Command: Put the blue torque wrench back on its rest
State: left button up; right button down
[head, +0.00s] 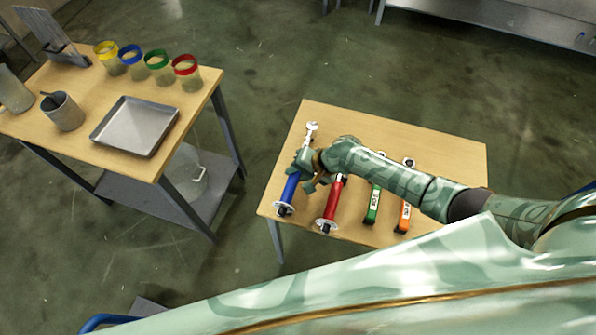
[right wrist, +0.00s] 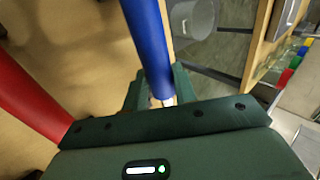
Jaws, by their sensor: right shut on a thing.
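The blue torque wrench (head: 288,190) is at the left end of the small wooden table (head: 430,150), its silver head (head: 312,129) toward the far edge and its blue handle toward the near edge. My right gripper (head: 301,170) is shut on it around the middle. In the right wrist view the blue handle (right wrist: 149,40) runs down between the fingers (right wrist: 158,92). I cannot tell whether the wrench touches the table or a rest; no rest under it can be made out. My left gripper is not in view.
A red torque wrench (head: 331,203) lies close to the right, then a green-handled tool (head: 372,204) and an orange-handled tool (head: 403,217). My right arm crosses above them. Another table at left holds a metal tray (head: 136,126), cups and jars with coloured rims.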

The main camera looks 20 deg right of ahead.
jog(key=shift+w+r, duration=0.1)
jog(key=shift+f+b, duration=0.75)
jog(key=shift+f, duration=0.75)
jog(key=c, duration=1)
grip_release()
jog(key=shift+c, duration=0.2)
jog(key=shift+f, duration=0.15)
jog(key=p+v, duration=0.6)
jog(key=v, duration=1)
jog(key=shift+s+r, duration=0.2)
jog(key=shift+d, duration=0.15)
